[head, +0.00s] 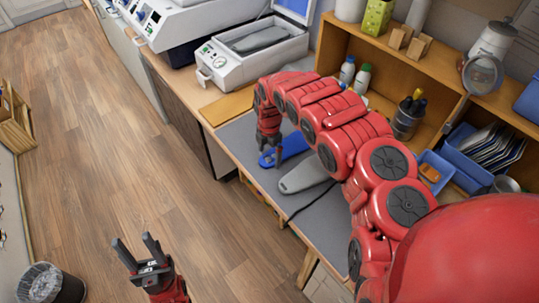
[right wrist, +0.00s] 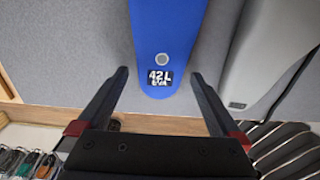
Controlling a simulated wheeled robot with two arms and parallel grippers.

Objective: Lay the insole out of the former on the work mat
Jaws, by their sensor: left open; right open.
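The blue insole (head: 291,146) lies on the grey work mat (head: 238,137). In the right wrist view the blue insole (right wrist: 167,35) shows a round mark and a label reading "42 L EVA" at its near end. My right gripper (head: 267,148) is open above the mat at this end. Its fingers (right wrist: 160,85) stand apart on either side of the end, with gaps. My left gripper (head: 138,250) is open and empty over the floor. The former (head: 217,74) stands open behind the mat, with a grey foot-shaped piece (head: 261,40) inside.
A grey sole-shaped piece (head: 303,174) lies beside the blue insole on the mat, and also shows in the right wrist view (right wrist: 250,55). A wooden shelf (head: 436,66) with bottles and blue bins lines the bench's right side.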

